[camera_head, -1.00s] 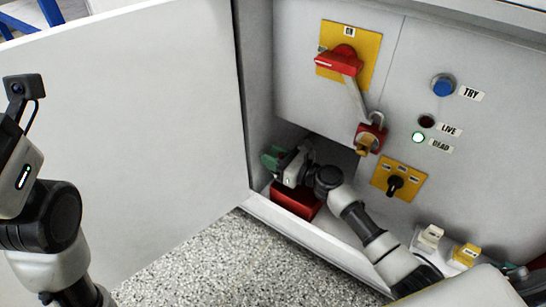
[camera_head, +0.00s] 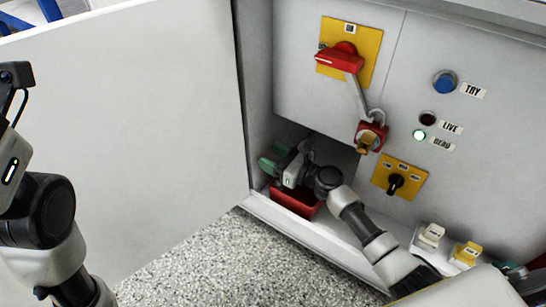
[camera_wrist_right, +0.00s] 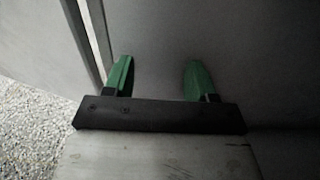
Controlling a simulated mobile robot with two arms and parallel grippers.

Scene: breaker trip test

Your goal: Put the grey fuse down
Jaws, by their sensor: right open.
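My right gripper (camera_head: 270,164) is inside the low opening of the cabinet, above the red bin (camera_head: 296,201). In the right wrist view its two green fingers (camera_wrist_right: 156,80) are spread apart, with nothing between them. The grey fuse is not clearly seen in either view; the inside of the bin is mostly hidden by the gripper and wrist. My left arm shows at the left edge of the head view, but its gripper fingers are out of view.
The open white door (camera_head: 130,120) stands left of the opening. The panel carries a red switch handle (camera_head: 340,62), a padlock (camera_head: 370,137), a black selector (camera_head: 395,183) and a blue button (camera_head: 445,82). A white block (camera_head: 431,236) and a yellow block (camera_head: 466,252) sit on the ledge at lower right.

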